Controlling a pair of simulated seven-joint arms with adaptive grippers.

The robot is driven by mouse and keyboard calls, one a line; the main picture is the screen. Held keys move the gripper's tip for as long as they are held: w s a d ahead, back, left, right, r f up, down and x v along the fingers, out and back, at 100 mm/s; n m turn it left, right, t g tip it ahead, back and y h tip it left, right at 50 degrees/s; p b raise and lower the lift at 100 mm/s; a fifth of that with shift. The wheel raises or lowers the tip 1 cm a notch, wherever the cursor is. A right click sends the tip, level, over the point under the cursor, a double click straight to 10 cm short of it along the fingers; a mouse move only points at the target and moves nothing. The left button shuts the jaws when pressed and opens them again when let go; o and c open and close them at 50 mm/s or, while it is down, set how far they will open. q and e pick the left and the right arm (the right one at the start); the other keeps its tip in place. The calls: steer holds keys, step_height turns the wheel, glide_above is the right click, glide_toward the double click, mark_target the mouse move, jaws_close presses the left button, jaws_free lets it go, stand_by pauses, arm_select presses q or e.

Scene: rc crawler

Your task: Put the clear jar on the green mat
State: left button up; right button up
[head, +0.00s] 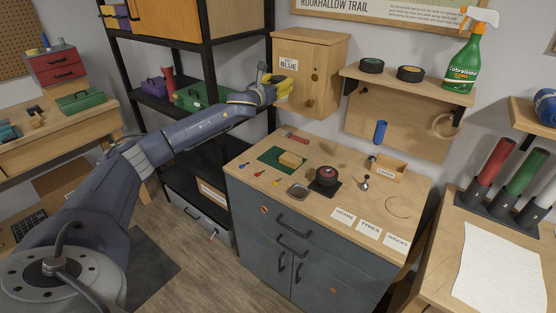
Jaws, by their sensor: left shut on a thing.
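The green mat (268,154) lies at the back left of the wooden bench top, with a tan block (290,160) on it. I cannot make out a clear jar for certain. My left gripper (283,88), with yellow at its tip, is at the lower left of the wall cabinet's front (322,65), below its KEY BLUE label. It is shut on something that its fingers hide. The cabinet looks closed. My right gripper is not in view.
A shelf (410,86) holds a green spray bottle (464,62). A dark rack (208,90) stands left.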

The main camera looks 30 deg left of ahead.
arm_select(q)
steer(key=f, duration=0.2)
steer(key=a+f, duration=0.1)
steer(key=s+a+f, duration=0.1)
steer(key=f, duration=0.1)
steer(key=shift+f, duration=0.3)
glide_above(273, 156)
steer(key=f, duration=2)
steer(key=shift+w+f, duration=0.15)
steer(key=shift+w, duration=0.05)
steer(key=shift+f, duration=0.1)
steer(key=o, duration=1.2)
steer(key=shift+s+d, duration=0.2)
steer(key=shift+s, duration=5.8)
